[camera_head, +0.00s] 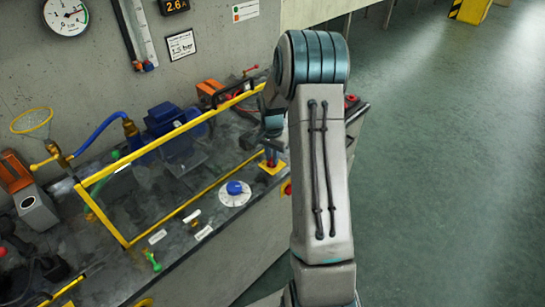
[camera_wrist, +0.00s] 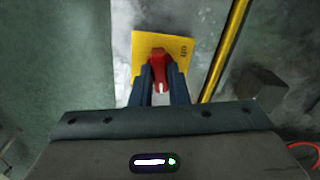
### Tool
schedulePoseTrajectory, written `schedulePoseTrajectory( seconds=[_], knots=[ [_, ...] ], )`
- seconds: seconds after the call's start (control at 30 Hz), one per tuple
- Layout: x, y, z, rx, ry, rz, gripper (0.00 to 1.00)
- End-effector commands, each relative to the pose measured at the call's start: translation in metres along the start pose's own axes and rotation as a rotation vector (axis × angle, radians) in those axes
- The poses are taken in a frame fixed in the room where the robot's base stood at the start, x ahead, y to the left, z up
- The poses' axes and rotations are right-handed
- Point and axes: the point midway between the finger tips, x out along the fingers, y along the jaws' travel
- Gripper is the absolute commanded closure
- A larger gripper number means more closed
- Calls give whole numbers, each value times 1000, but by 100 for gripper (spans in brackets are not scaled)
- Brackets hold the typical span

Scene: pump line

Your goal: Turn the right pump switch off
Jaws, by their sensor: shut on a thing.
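The right pump switch is a red handle (camera_wrist: 157,62) on a yellow plate (camera_wrist: 146,42) marked "off" at one corner in the wrist view. In the head view the yellow plate (camera_head: 272,167) shows at the bench's front edge, left of my arm. My gripper (camera_wrist: 160,88) is over the plate, its two dark fingers shut on the red handle from both sides. The lower part of the handle is hidden between the fingers. In the head view my gripper (camera_head: 271,143) is partly hidden by my arm.
A yellow rail (camera_head: 160,143) frames the bench top and passes close beside the plate. A blue knob (camera_head: 235,188) on a white dial sits left of the plate. A blue pump (camera_head: 165,118) and an orange box (camera_head: 209,92) stand behind.

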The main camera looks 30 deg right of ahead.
Motion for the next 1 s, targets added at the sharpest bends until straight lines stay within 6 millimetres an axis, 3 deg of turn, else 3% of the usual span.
schedulePoseTrajectory(
  seconds=[1.0],
  knots=[
    [-2, -2, -2, -960, 7, -2, 100]
  ],
)
